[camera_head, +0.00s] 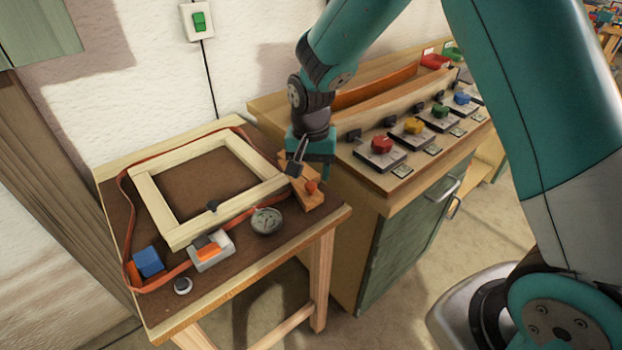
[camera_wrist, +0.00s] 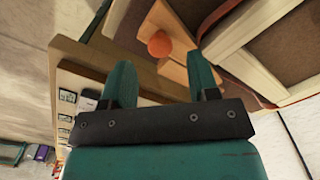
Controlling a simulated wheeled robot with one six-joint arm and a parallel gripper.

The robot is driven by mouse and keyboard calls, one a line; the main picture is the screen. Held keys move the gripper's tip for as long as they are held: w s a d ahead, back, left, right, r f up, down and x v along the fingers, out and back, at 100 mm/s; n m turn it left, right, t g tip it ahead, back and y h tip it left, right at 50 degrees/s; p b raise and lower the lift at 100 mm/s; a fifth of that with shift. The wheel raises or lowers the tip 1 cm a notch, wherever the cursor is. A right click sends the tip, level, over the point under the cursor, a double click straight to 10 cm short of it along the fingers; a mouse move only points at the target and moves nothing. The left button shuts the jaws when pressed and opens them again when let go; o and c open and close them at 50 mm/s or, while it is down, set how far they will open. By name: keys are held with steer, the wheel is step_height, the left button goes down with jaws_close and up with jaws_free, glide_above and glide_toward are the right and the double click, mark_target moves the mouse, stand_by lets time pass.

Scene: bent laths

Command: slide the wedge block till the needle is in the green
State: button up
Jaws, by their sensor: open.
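The wedge block (camera_head: 307,197) is pale wood with an orange-red ball knob (camera_head: 311,187). It lies at the right end of the small table, against the corner of a wooden frame (camera_head: 160,205). My gripper (camera_head: 308,168) is just above and behind it, open. In the wrist view the knob (camera_wrist: 159,44) shows between and beyond the two spread fingers of my gripper (camera_wrist: 161,65), with no visible contact. A round gauge (camera_head: 266,221) sits on the table left of the wedge. Its needle and any green zone are too small to read.
An orange strap (camera_head: 127,230) runs around the frame, past a grey and orange buckle (camera_head: 211,251). A blue block (camera_head: 148,261) sits at the front left. A bench (camera_head: 375,190) with several coloured knobs stands close on the right.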

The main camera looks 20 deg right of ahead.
mark_target(311, 184)
steer(key=shift+f, duration=1.8)
